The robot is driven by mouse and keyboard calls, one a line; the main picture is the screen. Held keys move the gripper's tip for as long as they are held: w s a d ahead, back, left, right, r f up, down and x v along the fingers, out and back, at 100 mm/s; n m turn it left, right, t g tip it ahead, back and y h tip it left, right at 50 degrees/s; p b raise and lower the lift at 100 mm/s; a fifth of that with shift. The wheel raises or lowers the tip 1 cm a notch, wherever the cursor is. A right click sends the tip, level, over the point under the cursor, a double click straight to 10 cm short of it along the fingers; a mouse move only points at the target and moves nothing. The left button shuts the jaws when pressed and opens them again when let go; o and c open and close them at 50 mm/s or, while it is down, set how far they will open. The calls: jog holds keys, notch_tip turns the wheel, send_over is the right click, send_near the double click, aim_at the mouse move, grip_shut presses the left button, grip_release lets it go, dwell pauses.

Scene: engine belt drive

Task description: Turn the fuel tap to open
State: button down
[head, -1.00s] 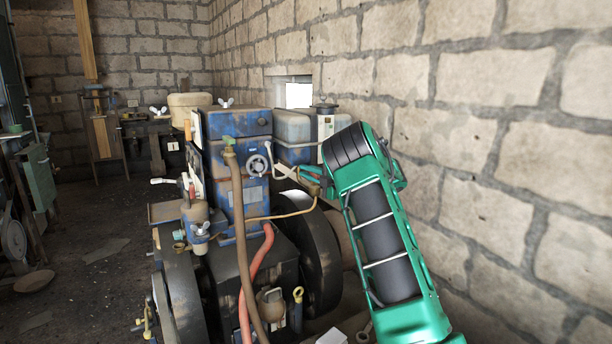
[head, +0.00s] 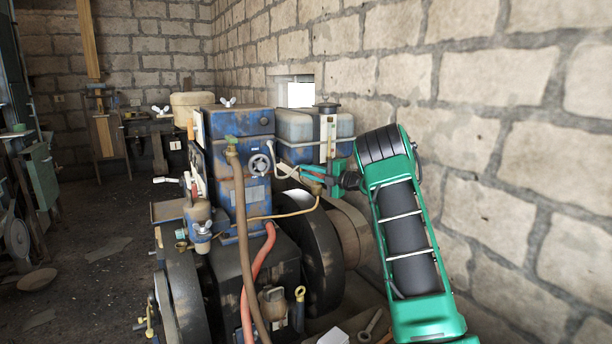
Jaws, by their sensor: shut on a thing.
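The fuel tap is mostly hidden by my gripper; its brass-coloured body (head: 315,188) shows below the grey fuel tank, where a thin copper-coloured pipe leads down and left. My gripper (head: 313,172), with green fingers, reaches in from the right just under the tank and is shut on the fuel tap. The fingertips cover the tap's lever, so its angle cannot be made out. The grey tank (head: 293,128) with a dark cap sits to the right of the blue engine hopper (head: 237,125).
The black flywheel (head: 322,255) stands just below the tap. A pale upright gauge strip (head: 328,140) is on the tank front, close above my gripper. A brown hose (head: 238,210) hangs down the engine front. The stone wall (head: 500,150) bounds the right side.

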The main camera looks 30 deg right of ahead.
jog(key=c, duration=1.8)
grip_release()
jog(key=shift+o, duration=0.2)
jog(key=shift+d, duration=0.1)
jog(key=v, duration=1)
jog(key=shift+s+d, duration=0.2)
jog(key=shift+s, duration=0.05)
